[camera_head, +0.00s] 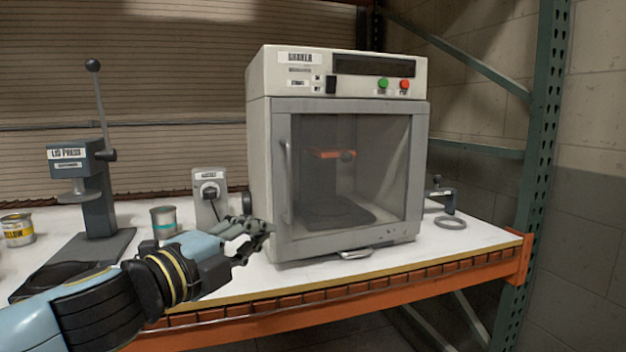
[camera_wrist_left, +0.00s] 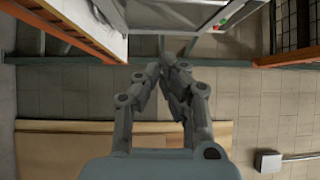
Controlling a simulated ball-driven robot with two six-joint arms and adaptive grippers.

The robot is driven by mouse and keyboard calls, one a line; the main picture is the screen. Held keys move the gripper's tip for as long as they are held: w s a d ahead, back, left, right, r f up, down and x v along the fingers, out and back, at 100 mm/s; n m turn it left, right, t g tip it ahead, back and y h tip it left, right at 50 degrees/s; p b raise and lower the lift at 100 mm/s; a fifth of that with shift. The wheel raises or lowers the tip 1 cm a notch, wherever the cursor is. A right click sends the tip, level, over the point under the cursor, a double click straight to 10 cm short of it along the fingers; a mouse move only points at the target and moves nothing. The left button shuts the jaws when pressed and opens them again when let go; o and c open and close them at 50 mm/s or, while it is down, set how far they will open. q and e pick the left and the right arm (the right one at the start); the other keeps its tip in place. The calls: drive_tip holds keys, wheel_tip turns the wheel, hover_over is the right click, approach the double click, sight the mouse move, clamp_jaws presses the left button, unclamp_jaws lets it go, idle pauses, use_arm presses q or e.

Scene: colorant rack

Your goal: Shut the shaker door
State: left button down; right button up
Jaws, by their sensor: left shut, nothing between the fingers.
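The shaker (camera_head: 262,150) is a light grey cabinet on the white bench top, with a display and green and red buttons on its upper panel. Its door (camera_head: 420,175) has a grey frame, a clear window and a vertical handle (camera_head: 286,180) on the left side. The door appears flush against the cabinet front, though I cannot tell if it is latched. My left gripper (camera_head: 262,238) is shut and empty, close to the door's lower left corner; it also shows in the left wrist view (camera_wrist_left: 165,85). I cannot tell whether it touches the door. My right gripper is out of view.
A lid press (camera_head: 88,190) stands on the left, with a yellow-labelled can (camera_head: 18,230) beside it. A green rack post (camera_head: 540,130) rises at the right.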

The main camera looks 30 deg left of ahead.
use_arm(q)
drive_tip(key=p, duration=0.3)
approach(290, 214)
drive_tip(key=w+d+r, duration=0.2)
drive_tip(key=w+d, duration=0.2)
drive_tip(key=d, duration=0.1)
drive_tip(key=w+a, duration=0.2)
drive_tip(key=shift+w+a+f, duration=0.1)
drive_tip(key=shift+w+f, duration=0.1)
drive_tip(key=shift+w, duration=0.1)
drive_tip(key=shift+w+a, duration=0.2)
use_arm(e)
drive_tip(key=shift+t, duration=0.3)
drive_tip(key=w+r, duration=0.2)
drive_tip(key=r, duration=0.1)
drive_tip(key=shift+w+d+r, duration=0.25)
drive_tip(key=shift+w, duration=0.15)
use_arm(q)
drive_tip(key=a+b, duration=0.1)
drive_tip(key=w+a+b, duration=0.2)
drive_tip(key=a, duration=0.1)
drive_tip(key=shift+a+b, duration=0.15)
drive_tip(key=shift+b, duration=0.25)
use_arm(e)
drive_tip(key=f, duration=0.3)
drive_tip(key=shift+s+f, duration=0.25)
